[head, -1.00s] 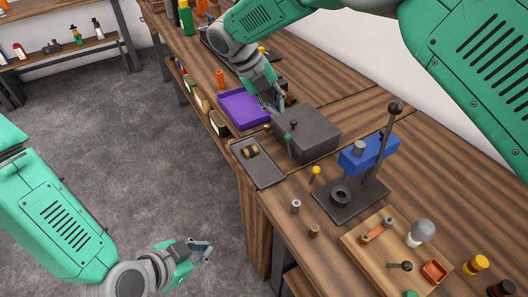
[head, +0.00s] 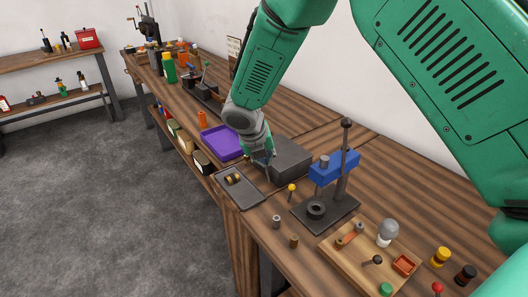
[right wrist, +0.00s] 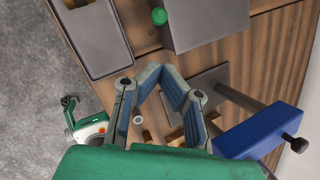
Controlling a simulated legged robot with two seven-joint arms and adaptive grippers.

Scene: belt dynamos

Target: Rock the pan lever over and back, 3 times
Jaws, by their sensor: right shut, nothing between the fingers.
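No part is labelled as the pan lever. A small lever with a green knob (right wrist: 159,16) stands at the side of a dark grey box (head: 292,157) and shows in the right wrist view. In the head view that knob is hidden behind my right gripper. My right gripper (head: 267,178) points down beside the box's near side, between it and the grey tray (head: 250,202). Its fingers are shut and empty, and in the right wrist view (right wrist: 162,78) they appear apart from the knob. My left gripper (right wrist: 69,108) shows small over the floor in the right wrist view, its opening unclear.
A blue-headed press (head: 335,168) with a tall black-knobbed post stands right of the box. A yellow-knobbed pin (head: 291,188) stands between them. A wooden board (head: 350,262) with a bulb and small parts lies nearer. A purple tray (head: 221,140) lies beyond the gripper.

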